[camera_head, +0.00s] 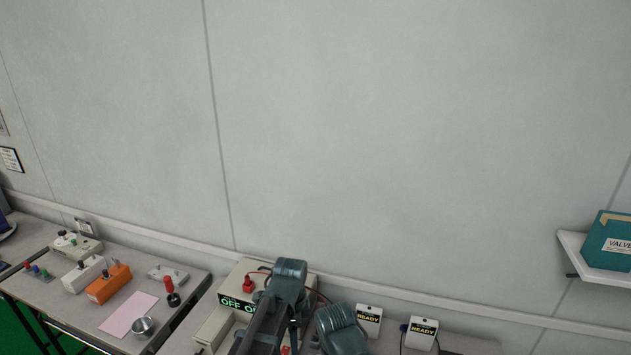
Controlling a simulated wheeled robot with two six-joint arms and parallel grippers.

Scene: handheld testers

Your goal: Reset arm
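Parts of my own arms, dark grey-green joints and a black link, rise from the bottom edge at the middle of the head view. They stand in front of a beige tester box (215,328) and hide part of it. The box has a green lit display (237,304) reading "OFF" and a red plug (249,284) with a red lead. I see no fingertips of either gripper, so neither gripper is in view.
Two white "READY" testers, one (369,321) and another (421,334), stand right of my arms. An orange box (108,284), pink sheet (128,314) and metal knob (143,327) lie on the left bench. A teal "VALVE" box (608,240) sits on a wall shelf (594,272).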

